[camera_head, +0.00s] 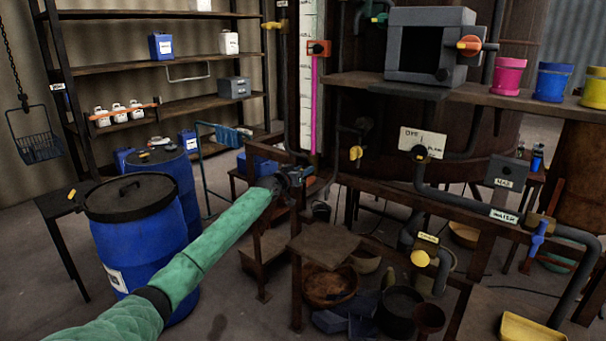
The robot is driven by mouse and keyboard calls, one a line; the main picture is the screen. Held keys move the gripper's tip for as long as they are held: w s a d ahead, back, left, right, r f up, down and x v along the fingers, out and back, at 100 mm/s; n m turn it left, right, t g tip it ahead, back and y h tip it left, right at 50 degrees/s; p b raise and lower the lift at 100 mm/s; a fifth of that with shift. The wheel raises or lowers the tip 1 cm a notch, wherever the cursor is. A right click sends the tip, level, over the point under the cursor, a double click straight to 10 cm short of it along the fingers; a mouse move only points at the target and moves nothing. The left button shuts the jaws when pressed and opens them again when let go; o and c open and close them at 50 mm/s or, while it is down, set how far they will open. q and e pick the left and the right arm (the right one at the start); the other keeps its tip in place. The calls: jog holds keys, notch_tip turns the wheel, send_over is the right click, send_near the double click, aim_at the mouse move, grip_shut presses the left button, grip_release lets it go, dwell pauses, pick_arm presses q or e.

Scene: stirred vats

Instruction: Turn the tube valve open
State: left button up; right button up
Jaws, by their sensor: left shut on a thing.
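My left arm reaches in from the lower left. Its gripper (296,178) is at the foot of the upright sight tube (308,85), in front of the dark post. The gripper is shut on what appears to be the tube valve, which is mostly hidden by the jaws, so I cannot tell its handle's angle. The tube has a white scale and a pink column. An orange-red valve (318,47) sits higher up beside the tube. My right gripper is not in view.
Blue drums (135,235) stand left of my arm. A rusty stand (325,245) with bowls below is just right of the gripper. Shelves (160,60) line the back wall.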

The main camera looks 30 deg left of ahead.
pick_arm(q)
jog(key=shift+a+n+p, duration=0.1)
jog(key=shift+n+p, duration=1.05)
jog(key=shift+n, duration=6.65)
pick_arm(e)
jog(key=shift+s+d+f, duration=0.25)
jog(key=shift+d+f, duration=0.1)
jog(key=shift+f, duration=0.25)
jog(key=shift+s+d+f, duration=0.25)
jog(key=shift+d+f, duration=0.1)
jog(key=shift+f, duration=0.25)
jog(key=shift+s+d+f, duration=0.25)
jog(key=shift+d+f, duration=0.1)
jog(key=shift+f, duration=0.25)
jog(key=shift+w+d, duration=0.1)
pick_arm(q)
jog(key=o, duration=1)
jog(key=shift+f, duration=0.1)
jog(key=shift+s, duration=0.1)
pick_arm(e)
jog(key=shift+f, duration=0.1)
